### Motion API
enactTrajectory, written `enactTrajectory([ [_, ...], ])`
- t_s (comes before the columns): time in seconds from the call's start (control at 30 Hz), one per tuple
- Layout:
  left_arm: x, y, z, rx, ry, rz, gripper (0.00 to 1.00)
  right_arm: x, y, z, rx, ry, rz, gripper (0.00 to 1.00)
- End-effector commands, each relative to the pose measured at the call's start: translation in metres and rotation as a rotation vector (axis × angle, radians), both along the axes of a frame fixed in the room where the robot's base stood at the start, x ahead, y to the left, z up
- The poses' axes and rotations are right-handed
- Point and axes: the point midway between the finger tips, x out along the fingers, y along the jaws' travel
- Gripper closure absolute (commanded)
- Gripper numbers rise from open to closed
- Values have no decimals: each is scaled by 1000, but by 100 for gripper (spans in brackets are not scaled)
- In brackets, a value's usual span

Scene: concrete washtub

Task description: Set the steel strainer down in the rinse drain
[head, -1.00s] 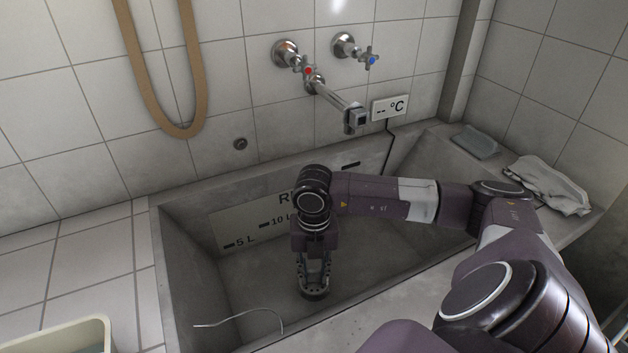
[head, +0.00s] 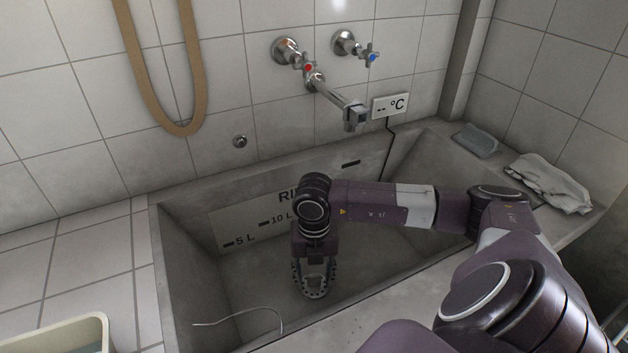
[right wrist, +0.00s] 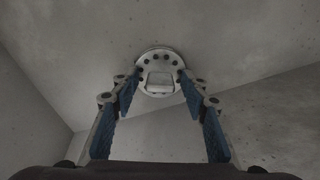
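The steel strainer (right wrist: 160,62) is a round grey disc with dark holes and a pale square knob. In the right wrist view it lies flat at the tub floor, just beyond my right fingertips. My right gripper (right wrist: 159,84) is open, its blue-padded fingers apart with a gap on each side of the knob. In the head view my right gripper (head: 314,292) points straight down inside the tub, its fingers spread. The rinse drain is hidden under the strainer and gripper, so I cannot tell how the strainer is seated. My left gripper is not in view.
The concrete tub's walls (head: 185,270) surround my right gripper. A thin pale wire (head: 250,311) curves near the front rim. The tap spout (head: 340,103) hangs over the tub at the back. A cream bin (head: 95,325) stands lower left; a cloth (head: 550,185) lies at right.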

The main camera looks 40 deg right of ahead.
Motion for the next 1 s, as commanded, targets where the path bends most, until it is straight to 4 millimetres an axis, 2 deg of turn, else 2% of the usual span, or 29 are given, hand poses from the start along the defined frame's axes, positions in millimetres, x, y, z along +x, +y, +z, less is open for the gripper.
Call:
enactTrajectory([
  [0.2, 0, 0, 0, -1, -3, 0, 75, 0, 0, 2, 0, 0, 0, 59],
  [0.27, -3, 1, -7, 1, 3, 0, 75, 0, 0, 5, 0, 0, 0, 59],
  [0.7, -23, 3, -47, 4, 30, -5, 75, 2, 0, 99, 0, -5, 1, 59],
  [0.83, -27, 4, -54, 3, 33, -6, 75, 1, 0, 115, 0, -3, 1, 59],
  [1.0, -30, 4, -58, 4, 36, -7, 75, 0, 0, 123, 0, 0, 0, 59],
])
